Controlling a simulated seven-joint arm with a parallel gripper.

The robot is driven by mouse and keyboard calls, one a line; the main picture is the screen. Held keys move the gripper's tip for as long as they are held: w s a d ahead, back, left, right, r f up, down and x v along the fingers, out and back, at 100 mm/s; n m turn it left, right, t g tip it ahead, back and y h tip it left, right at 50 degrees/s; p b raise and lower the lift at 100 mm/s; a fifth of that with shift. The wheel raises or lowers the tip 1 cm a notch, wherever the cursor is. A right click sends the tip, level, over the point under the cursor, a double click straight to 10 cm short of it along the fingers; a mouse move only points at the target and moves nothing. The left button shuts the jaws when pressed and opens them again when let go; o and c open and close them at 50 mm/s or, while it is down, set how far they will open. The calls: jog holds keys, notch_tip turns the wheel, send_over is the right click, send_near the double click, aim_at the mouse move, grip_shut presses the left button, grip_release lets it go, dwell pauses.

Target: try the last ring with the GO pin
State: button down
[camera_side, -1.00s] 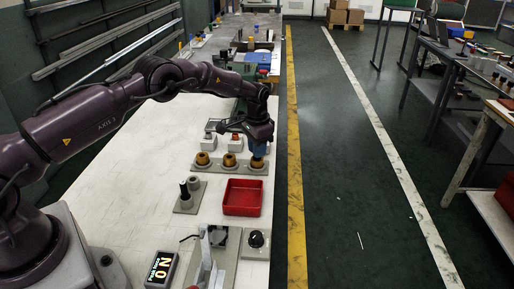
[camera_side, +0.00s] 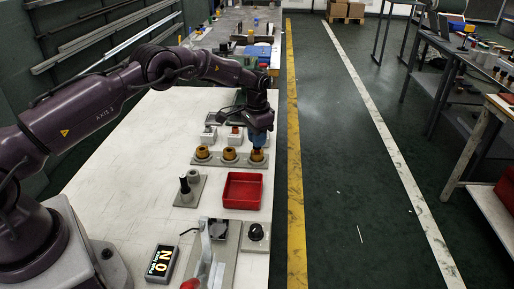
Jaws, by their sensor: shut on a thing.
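Three brass-coloured rings sit in a row on a grey rack (camera_side: 216,163): a left ring (camera_side: 203,153), a middle ring (camera_side: 229,155) and the last ring (camera_side: 257,157) at the right end. My gripper (camera_side: 258,148) points down directly over the last ring. It is shut on a pin with a reddish part showing just below the fingers, which I take to be the GO pin (camera_side: 257,151). I cannot tell whether the pin's tip is inside the ring. A black-handled pin (camera_side: 185,186) stands in the pin holder (camera_side: 190,198), beside a grey post (camera_side: 194,175).
An empty red tray (camera_side: 243,191) lies in front of the rack. White boxes with buttons (camera_side: 208,134) stand behind it. A small display (camera_side: 160,265), a dial (camera_side: 256,232) and an upright fixture (camera_side: 205,245) are nearer. The white bench is clear to the left.

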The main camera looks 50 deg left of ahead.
jog(key=shift+r, duration=2.1)
